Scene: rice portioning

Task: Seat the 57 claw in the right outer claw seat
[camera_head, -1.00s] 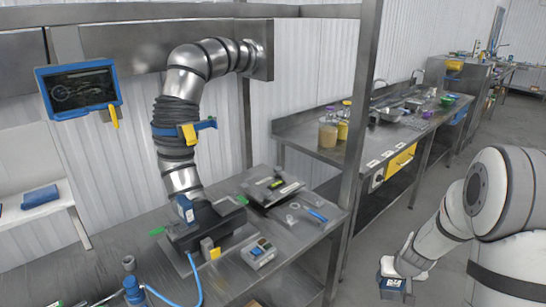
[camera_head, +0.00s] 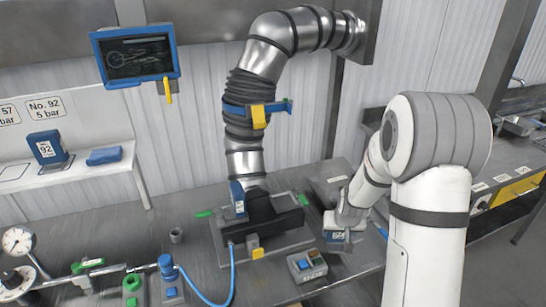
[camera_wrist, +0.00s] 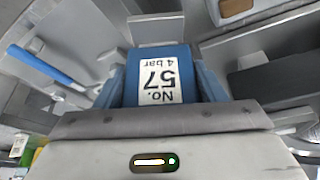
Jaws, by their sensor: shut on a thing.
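The 57 claw is a blue block with a white label reading No. 57, 4 bar; in the wrist view the claw (camera_wrist: 185,55) sits between my fingers. My gripper (camera_wrist: 160,88) is shut on it. In the head view my gripper (camera_head: 342,240) holds the claw (camera_head: 336,236) over the right part of the bench, right of the dark tool head (camera_head: 272,220) below the steel pipe arm. A blue claw (camera_head: 238,197) stands at the tool head's left side. The right outer seat cannot be made out clearly.
A No. 92 claw (camera_head: 47,147) stands on the shelf (camera_head: 68,178). A yellow tag (camera_head: 256,247) is at the tool's front.

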